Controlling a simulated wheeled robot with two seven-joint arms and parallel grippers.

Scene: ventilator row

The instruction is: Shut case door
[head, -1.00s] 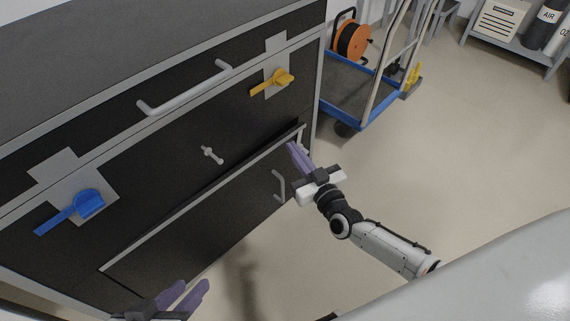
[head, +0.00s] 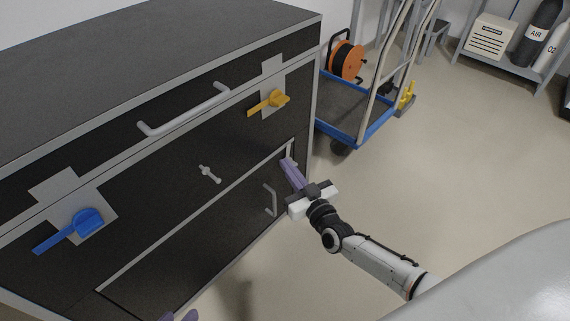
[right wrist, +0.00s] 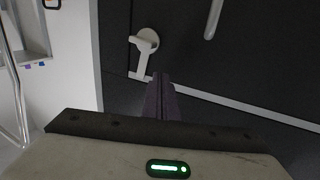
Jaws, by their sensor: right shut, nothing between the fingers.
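The case door (head: 215,240) is the low black panel with a pale top edge on the cabinet front. It now looks flush or nearly flush with the front. Its grey pull handle (head: 271,200) also shows in the right wrist view (right wrist: 213,18). My right gripper (head: 287,163) is shut and empty, its purple fingers at the door's upper right corner. In the right wrist view its fingertips (right wrist: 160,78) are close to a white turn latch (right wrist: 145,42); I cannot tell if they touch. My left gripper (head: 179,316) shows only its parted fingertips at the bottom edge.
The cabinet (head: 130,75) also bears a blue lever (head: 85,223), a yellow lever (head: 275,100), a small grey knob (head: 208,173) and a drawer handle (head: 185,112). A blue trolley (head: 350,125) with an orange reel (head: 347,60) stands beyond. The floor at right is clear.

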